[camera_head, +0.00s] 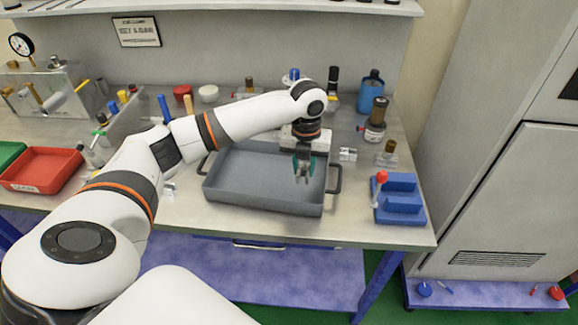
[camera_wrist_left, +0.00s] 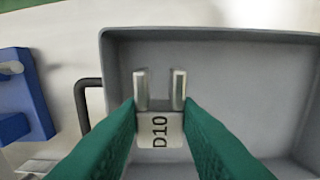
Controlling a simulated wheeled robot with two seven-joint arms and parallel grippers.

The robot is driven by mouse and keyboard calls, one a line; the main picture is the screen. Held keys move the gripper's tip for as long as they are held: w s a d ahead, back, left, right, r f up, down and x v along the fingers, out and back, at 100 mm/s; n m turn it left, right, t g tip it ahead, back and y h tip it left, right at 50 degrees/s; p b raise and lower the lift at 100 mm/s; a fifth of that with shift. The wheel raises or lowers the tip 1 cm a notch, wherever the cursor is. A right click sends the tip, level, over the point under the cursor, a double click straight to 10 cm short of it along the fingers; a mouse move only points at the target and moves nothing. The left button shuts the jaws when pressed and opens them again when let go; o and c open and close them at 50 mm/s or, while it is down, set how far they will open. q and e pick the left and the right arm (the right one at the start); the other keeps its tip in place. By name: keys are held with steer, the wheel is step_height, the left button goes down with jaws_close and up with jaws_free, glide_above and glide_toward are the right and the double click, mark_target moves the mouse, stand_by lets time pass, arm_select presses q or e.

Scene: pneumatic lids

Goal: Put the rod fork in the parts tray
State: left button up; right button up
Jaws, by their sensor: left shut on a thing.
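The rod fork (camera_wrist_left: 159,125) is a small metal piece with two prongs and a block marked D10. My left gripper (camera_head: 304,172) is shut on it, with green fingers on both sides of the block in the left wrist view. The gripper holds the fork over the right part of the grey parts tray (camera_head: 235,189). The tray's wall and side handle also show in the left wrist view (camera_wrist_left: 215,36). I cannot tell how high the fork is above the tray floor. My right gripper is not in view.
A blue stand (camera_head: 400,205) with a red-knobbed piece is right of the tray. A small metal block (camera_head: 348,154) and several bottles stand behind and right of it. A red bin (camera_head: 42,171) is at the far left. The tray floor looks empty.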

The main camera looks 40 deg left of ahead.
mark_target(304, 168)
arm_select(q)
step_height(304, 168, down, 6)
steer(key=shift+f+p, duration=0.15)
steer(key=shift+p, duration=0.45)
steer(key=shift+f, duration=0.4)
steer(key=shift+f, duration=0.15)
steer(key=o, duration=1)
step_height(304, 168, up, 11)
steer(key=shift+b, duration=1.2)
steer(key=shift+r, duration=0.7)
